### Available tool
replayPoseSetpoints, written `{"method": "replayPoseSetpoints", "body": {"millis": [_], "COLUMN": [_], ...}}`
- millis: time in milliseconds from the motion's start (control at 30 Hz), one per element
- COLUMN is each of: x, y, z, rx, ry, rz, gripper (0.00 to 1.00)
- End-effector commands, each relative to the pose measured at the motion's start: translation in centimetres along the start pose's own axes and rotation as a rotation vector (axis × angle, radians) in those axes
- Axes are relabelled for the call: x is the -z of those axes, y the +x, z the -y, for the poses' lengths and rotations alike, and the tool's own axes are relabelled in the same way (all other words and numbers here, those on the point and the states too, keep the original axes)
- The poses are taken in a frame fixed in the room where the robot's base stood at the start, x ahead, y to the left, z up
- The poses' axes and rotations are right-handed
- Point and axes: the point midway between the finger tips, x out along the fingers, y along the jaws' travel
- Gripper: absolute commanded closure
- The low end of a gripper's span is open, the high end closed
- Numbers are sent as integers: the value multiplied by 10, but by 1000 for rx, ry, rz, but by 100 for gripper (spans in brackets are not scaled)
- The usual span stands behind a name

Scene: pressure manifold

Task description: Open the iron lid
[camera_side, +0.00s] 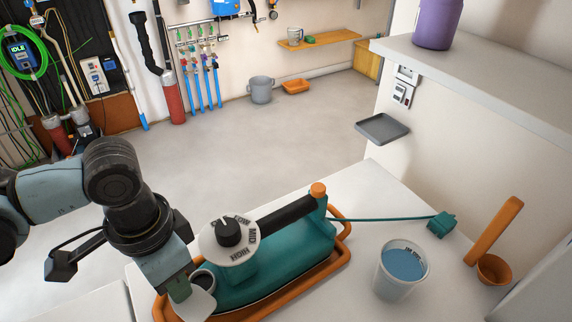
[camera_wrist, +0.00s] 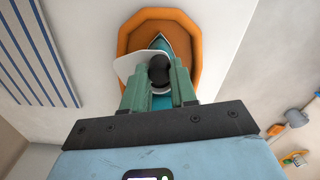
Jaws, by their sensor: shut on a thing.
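A teal iron (camera_side: 290,262) lies in an orange tray (camera_side: 345,262) on the white counter. It has a black handle and a pale dial (camera_side: 228,240) marked with heat settings, with a black knob. My gripper (camera_side: 182,290) is at the near left end of the iron, shut on a small dark round part with a pale rim, which looks like the iron lid (camera_side: 203,279). In the wrist view, my fingers (camera_wrist: 159,88) stand on either side of a dark round part, in front of the teal tip (camera_wrist: 160,43). The fingers hide much of the iron there.
A teal cable runs right from the iron to a plug (camera_side: 441,224). A cup of blue water (camera_side: 402,268) stands right of the tray. An orange scoop (camera_side: 493,245) is at the far right. A grey shelf (camera_side: 382,128) juts from the wall behind.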

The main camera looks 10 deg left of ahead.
Motion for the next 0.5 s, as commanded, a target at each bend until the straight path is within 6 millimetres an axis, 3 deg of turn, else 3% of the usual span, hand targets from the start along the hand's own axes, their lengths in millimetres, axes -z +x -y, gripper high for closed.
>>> {"method": "replayPoseSetpoints", "body": {"millis": [500], "x": [0], "y": [0], "z": [0], "rx": [0], "ry": [339], "rz": [-1], "gripper": [100]}}
